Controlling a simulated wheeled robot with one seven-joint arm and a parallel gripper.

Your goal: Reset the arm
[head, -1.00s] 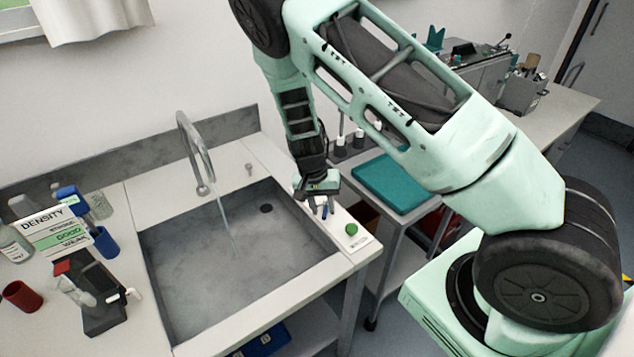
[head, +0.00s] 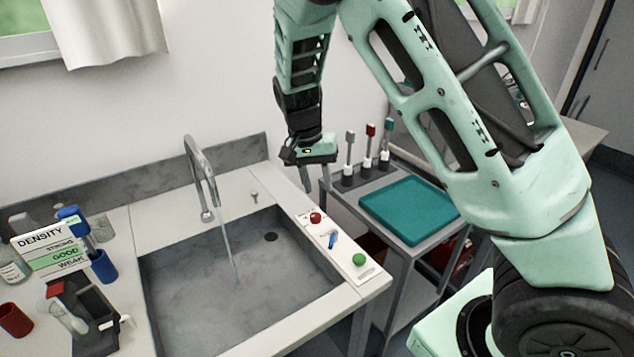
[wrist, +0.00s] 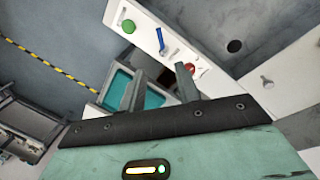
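My gripper (head: 319,183) hangs from my mint-green arm, pointing down above the back right of the sink counter. In the wrist view my gripper (wrist: 161,72) has its two grey fingers apart with nothing between them. Below it is a white control panel with a red button (head: 317,217), a blue lever (head: 332,240) and a green button (head: 358,260). In the wrist view the blue lever (wrist: 161,42) and green button (wrist: 128,26) are clear, while a finger partly covers the red button (wrist: 189,70).
Water runs from the tap (head: 200,175) into the grey sink (head: 190,265). To the right, a cart holds a teal tray (head: 408,209) and several upright tools. A density sign (head: 50,245) and small containers stand left of the sink.

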